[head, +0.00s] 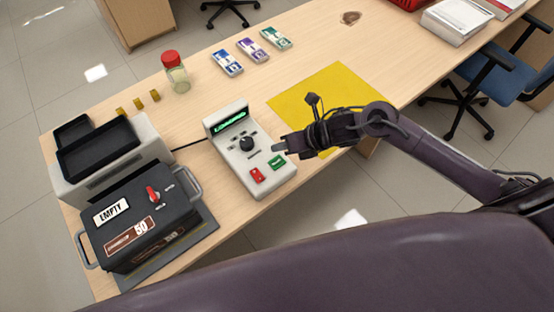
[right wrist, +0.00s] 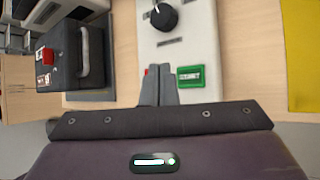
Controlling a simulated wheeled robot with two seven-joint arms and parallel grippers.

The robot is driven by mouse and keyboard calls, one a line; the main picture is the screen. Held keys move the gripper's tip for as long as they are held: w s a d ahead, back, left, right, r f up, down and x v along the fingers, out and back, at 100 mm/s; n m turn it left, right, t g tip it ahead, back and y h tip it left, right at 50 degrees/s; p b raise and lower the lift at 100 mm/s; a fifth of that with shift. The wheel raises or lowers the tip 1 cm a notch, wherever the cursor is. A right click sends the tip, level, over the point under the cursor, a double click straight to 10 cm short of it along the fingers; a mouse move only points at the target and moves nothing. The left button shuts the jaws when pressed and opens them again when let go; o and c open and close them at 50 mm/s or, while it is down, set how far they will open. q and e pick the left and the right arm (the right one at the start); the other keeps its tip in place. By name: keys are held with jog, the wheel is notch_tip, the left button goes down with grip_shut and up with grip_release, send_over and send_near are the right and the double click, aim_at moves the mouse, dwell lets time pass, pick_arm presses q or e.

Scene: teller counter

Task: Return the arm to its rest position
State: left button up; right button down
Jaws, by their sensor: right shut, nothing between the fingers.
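My right arm comes in from the right in the head view. My right gripper (head: 281,147) is shut and empty, above the right side of the grey control unit (head: 226,117) with a lit green display, a black knob, a red button (head: 257,175) and a green button (head: 277,162). In the right wrist view the shut fingertips (right wrist: 158,72) lie over the unit's face, just left of the green button (right wrist: 191,76), and largely hide the red one. I cannot tell whether they touch the unit. My left gripper is not in view.
A black box (head: 140,222) labelled EMPTY and a grey machine with black trays (head: 98,150) stand at the left. A red-capped jar (head: 176,76), banknote bundles (head: 251,49) and a yellow mat (head: 320,85) are on the counter. A blue chair (head: 515,80) stands beyond its right edge.

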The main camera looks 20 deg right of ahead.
dwell(0.5)
jog(key=a+r+m+t+h, duration=0.3)
jog(key=r+m, duration=0.1)
jog(key=m, duration=1.1)
jog(key=s+d+r+m+g+h, duration=0.15)
jog(key=s+d+m, duration=0.25)
jog(key=s+m, duration=0.5)
jog(key=s+d+m+g+h, duration=0.3)
jog(key=s+d+m, duration=0.15)
jog(key=m, duration=0.75)
notch_tip(320, 180, down, 31)
jog(key=s+g, duration=0.2)
jog(key=s, duration=0.1)
jog(key=s+d+f, duration=0.3)
jog(key=s+f, duration=1.4)
jog(key=s, duration=0.1)
jog(key=shift+s+g, duration=0.35)
